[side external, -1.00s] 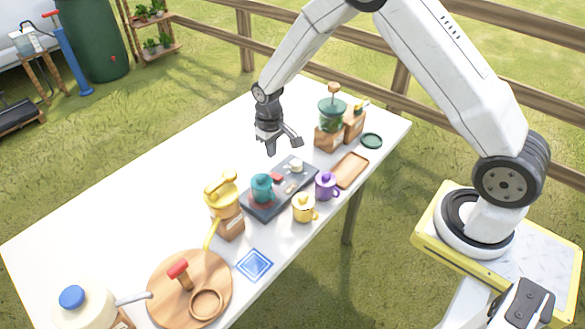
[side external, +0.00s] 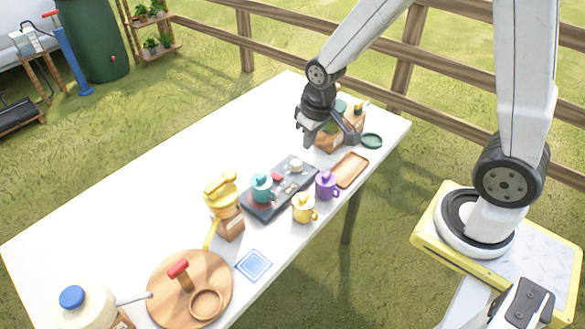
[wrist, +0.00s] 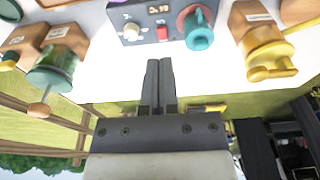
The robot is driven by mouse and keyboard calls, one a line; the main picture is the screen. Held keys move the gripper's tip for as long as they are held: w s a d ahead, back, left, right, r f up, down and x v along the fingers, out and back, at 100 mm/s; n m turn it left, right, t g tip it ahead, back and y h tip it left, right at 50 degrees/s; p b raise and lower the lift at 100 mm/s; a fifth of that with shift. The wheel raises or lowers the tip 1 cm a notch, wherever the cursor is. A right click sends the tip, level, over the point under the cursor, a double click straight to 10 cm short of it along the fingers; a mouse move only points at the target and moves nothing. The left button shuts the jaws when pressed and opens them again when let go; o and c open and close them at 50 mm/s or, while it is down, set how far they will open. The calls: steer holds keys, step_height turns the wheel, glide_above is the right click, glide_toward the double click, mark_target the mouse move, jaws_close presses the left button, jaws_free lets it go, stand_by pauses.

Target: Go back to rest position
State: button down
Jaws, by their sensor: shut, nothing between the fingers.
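My gripper (side external: 305,138) is above the far part of the white table (side external: 130,195), in front of the jar on a wooden stand (side external: 328,140), which it partly hides in the side view. In the wrist view my gripper's fingers (wrist: 160,65) are together with nothing between them. The teal pot (side external: 262,187) sits on the dark control panel (side external: 265,208), apart from my gripper. The jar also shows at the left of the wrist view (wrist: 55,72).
A purple mug (side external: 326,186), a yellow mug (side external: 304,209) and a wooden tray (side external: 350,170) stand near the table's front edge. A yellow grinder (side external: 224,198) and a round wooden board (side external: 220,275) are nearer the camera. The table's back left side is clear.

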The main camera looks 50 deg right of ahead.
steer(key=s+r, duration=0.1)
steer(key=s, duration=0.6)
steer(key=shift+s+r+t, duration=0.2)
steer(key=shift+r+t, duration=0.2)
steer(key=shift+a, duration=0.1)
stand_by(0.4)
